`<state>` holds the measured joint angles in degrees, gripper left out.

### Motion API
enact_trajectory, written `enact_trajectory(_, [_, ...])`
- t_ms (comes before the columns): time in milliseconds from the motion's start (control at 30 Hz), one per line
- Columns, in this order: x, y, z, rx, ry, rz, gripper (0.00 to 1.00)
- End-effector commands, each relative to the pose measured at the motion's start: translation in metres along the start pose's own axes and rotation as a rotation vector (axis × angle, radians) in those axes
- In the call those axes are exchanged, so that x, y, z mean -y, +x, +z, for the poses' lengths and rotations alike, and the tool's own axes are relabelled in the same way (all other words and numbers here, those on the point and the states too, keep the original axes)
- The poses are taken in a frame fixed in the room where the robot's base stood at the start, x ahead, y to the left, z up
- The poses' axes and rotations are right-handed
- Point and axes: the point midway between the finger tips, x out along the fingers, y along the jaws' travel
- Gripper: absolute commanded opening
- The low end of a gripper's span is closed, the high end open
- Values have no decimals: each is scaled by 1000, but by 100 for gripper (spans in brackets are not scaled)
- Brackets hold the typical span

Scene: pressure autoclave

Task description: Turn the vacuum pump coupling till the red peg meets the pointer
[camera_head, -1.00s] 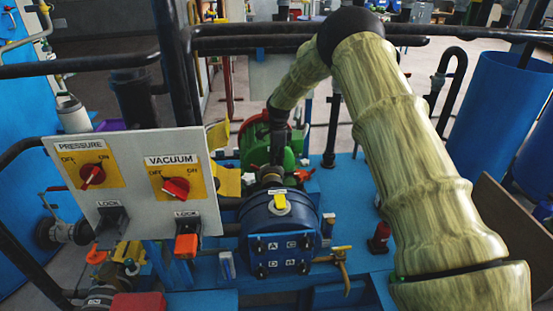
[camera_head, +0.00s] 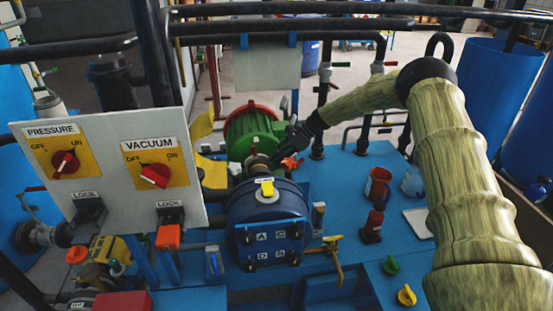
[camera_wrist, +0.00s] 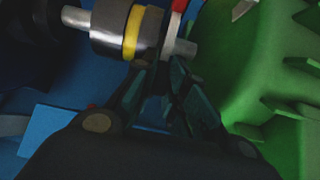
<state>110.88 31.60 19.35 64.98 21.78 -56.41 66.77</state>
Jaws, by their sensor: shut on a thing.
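The vacuum pump coupling (camera_wrist: 128,30) is a grey metal cylinder with a yellow band, seen large in the wrist view. In the head view the coupling (camera_head: 257,161) sits between the green motor (camera_head: 250,130) and the blue pump (camera_head: 268,215). The red peg (camera_wrist: 179,6) stands up from the coupling's motor side at the top edge of the wrist view. My gripper (camera_wrist: 163,66) has its dark fingers at the coupling's lower side, near the yellow band. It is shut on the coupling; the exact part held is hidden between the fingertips. I cannot make out the pointer clearly.
A red star-shaped handle (camera_head: 292,164) is just right of the coupling. The white panel (camera_head: 108,165) with pressure and vacuum knobs stands at the left. Black pipes cross behind. The blue deck to the right holds a red bottle (camera_head: 372,228) and cups.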

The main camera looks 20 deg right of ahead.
Motion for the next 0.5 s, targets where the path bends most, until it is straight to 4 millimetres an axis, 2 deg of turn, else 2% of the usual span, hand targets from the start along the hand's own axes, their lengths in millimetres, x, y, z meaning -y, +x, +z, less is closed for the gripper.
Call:
enact_trajectory(67, [0, 2, -10, 43, 3, -4, 0])
enact_trajectory(500, [0, 4, -16, 163, 0, -2, 0])
